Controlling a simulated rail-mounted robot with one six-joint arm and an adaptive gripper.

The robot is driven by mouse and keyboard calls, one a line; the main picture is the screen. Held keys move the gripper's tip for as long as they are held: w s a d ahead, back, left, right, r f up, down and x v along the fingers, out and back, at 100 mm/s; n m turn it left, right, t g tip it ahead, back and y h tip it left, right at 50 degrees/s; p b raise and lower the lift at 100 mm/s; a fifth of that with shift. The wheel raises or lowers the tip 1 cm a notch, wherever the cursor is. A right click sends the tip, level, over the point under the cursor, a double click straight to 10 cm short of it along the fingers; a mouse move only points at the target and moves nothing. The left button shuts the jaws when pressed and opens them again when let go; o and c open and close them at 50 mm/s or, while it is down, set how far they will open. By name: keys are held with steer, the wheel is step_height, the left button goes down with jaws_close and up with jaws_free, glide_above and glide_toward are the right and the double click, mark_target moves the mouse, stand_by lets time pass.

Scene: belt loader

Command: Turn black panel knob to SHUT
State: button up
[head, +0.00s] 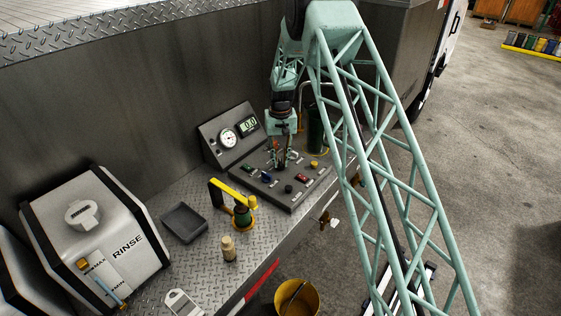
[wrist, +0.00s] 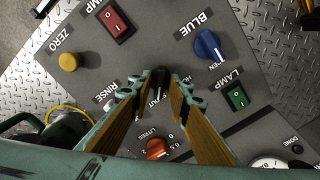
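The grey control panel (head: 262,190) stands on the metal deck. In the wrist view a black knob (wrist: 160,77) sits between the fingertips of my gripper (wrist: 157,85). Lettering that seems to read SHUT lies just below it, partly covered; I cannot tell exactly where the knob points. The wood-coloured fingers are spread, one on each side of the knob, with a gap visible. Whether either touches it I cannot tell. In the head view my gripper (head: 281,158) points down over the back middle of the panel and hides this knob.
Near my gripper are a blue knob (wrist: 208,47), a green lamp switch (wrist: 236,96), a red switch (wrist: 117,24), a yellow knob (wrist: 69,62) and an orange knob (wrist: 157,149). A gauge box (head: 222,130) stands behind the panel. A yellow-handled tool (head: 240,213) stands left of it.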

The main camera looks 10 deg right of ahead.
jaws_close()
steer(key=shift+n+b, duration=0.3)
steer(key=n+b, duration=0.2)
steer(key=n, duration=0.1)
steer(key=shift+n, duration=0.3)
steer(key=shift+n+b, duration=1.15)
steer(key=shift+n, duration=1.05)
steer(key=shift+o, duration=1.3)
jaws_free()
